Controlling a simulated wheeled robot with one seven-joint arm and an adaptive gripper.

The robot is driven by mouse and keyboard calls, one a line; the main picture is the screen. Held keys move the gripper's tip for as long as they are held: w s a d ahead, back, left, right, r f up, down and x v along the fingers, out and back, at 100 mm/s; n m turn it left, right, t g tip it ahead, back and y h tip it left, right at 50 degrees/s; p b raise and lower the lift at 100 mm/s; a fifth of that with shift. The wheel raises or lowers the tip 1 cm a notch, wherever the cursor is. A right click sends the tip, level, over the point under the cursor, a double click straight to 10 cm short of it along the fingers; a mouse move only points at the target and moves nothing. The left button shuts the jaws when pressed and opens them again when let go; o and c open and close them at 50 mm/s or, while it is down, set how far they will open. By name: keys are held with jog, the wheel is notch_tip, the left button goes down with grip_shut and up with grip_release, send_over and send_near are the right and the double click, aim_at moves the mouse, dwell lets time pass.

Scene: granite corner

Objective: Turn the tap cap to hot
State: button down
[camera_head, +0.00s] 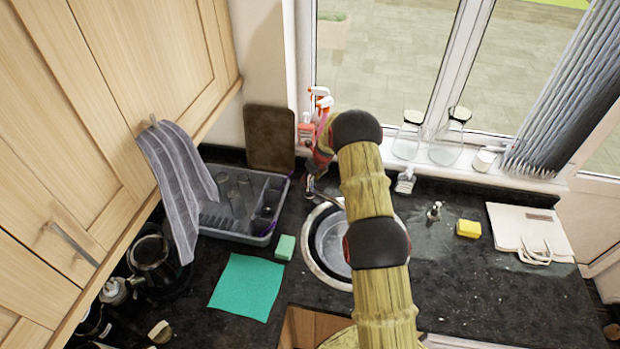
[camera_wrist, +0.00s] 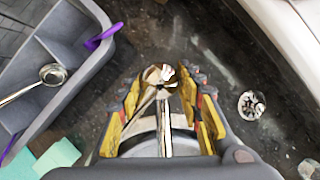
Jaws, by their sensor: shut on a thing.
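The metal tap (camera_head: 316,191) stands behind the round sink (camera_head: 308,254), and my arm covers part of that sink. In the wrist view the shiny tap cap (camera_wrist: 159,76) sits between the two yellow-padded fingers, with the spout (camera_wrist: 165,128) running down below it. My gripper (camera_wrist: 163,92) is shut on the tap cap from above, one finger on each side. In the head view my gripper (camera_head: 313,172) is small and its contact with the tap is hard to make out.
A grey dish rack (camera_head: 232,238) stands close left of the tap, with a green sponge (camera_head: 285,247) and teal cloth (camera_head: 246,287) nearer. Bottles (camera_head: 319,104) stand behind my gripper by the window. The counter right of the sink is mostly clear around a yellow sponge (camera_head: 468,229).

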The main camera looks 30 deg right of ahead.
jog(key=shift+s+f, duration=0.15)
jog(key=c, duration=1.5)
grip_release()
jog(key=shift+c, duration=0.2)
jog(key=o, duration=0.3)
jog(key=v, duration=1.2)
